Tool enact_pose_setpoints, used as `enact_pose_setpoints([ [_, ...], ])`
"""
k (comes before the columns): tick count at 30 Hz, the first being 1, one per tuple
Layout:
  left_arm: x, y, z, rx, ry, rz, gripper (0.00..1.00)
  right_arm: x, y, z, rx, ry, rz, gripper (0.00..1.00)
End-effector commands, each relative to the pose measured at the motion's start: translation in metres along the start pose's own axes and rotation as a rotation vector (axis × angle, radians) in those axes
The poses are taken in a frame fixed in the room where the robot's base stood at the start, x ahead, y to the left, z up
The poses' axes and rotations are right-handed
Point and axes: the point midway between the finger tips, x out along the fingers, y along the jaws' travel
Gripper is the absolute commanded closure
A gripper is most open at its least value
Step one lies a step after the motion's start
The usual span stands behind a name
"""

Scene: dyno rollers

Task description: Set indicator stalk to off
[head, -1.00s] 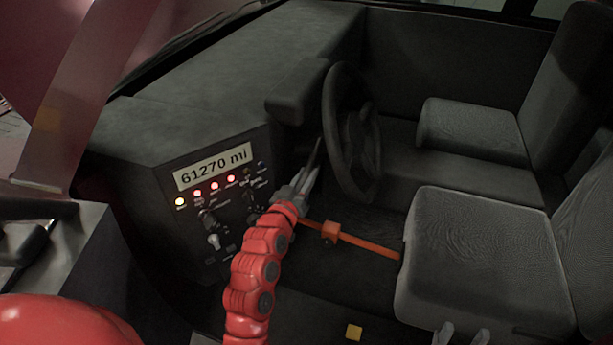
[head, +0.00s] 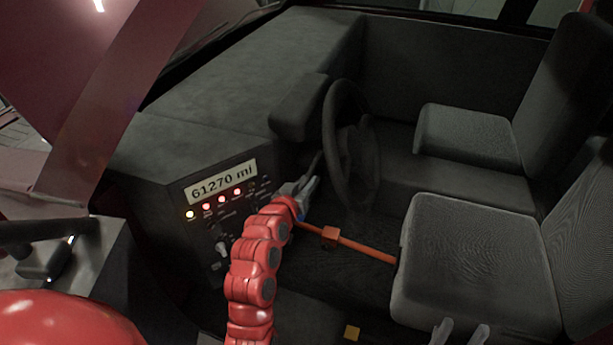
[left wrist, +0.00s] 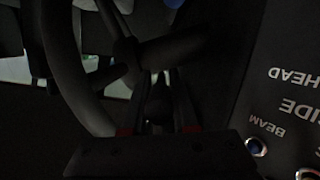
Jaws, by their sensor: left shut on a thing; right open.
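The indicator stalk (head: 317,163) is a thin dark rod beside the steering wheel (head: 329,130), between it and the dashboard panel. My left gripper (head: 311,184) reaches in beside the wheel and is shut on the stalk. In the left wrist view, a dark piece (left wrist: 158,101) sits between the two fingers, with the wheel behind it. The image there is very dark, so the stalk's exact position is hard to tell. My right gripper (head: 460,333) is open and empty at the bottom edge, in front of the near seat.
The dash panel (head: 222,215) has a 61270 mi display (head: 222,183), one yellow and several red lights, and switches. An orange lever (head: 365,248) lies right of my left gripper. Grey seats (head: 475,245) fill the right. A red pillar (head: 105,120) stands at left.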

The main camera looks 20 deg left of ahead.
Motion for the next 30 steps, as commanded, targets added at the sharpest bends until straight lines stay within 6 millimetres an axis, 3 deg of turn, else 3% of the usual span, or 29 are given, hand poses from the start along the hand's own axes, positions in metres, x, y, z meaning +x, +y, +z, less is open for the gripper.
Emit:
enact_pose_setpoints([
  [1, -0.0022, 0.0020, -0.0086, -0.001, -0.009, -0.002, 1.00, 0.0074, 0.0004, -0.0012, 0.000, 0.000, 0.000, 0.50],
  [11, -0.0022, 0.0007, -0.0054, -0.004, -0.027, -0.008, 1.00, 0.0062, 0.0003, -0.0009, 0.000, -0.001, 0.000, 0.50],
  [12, -0.0022, 0.0007, -0.0055, -0.004, -0.027, -0.008, 0.72, 0.0062, 0.0003, -0.0010, 0.000, 0.000, 0.000, 0.50],
  [17, -0.0022, 0.0007, -0.0053, -0.004, -0.027, -0.008, 0.43, 0.0062, 0.0003, -0.0009, 0.000, -0.001, 0.000, 0.50],
  [30, -0.0039, 0.0015, -0.0065, -0.004, -0.027, -0.007, 0.43, 0.0068, 0.0003, -0.0011, 0.000, 0.000, 0.000, 0.50],
])
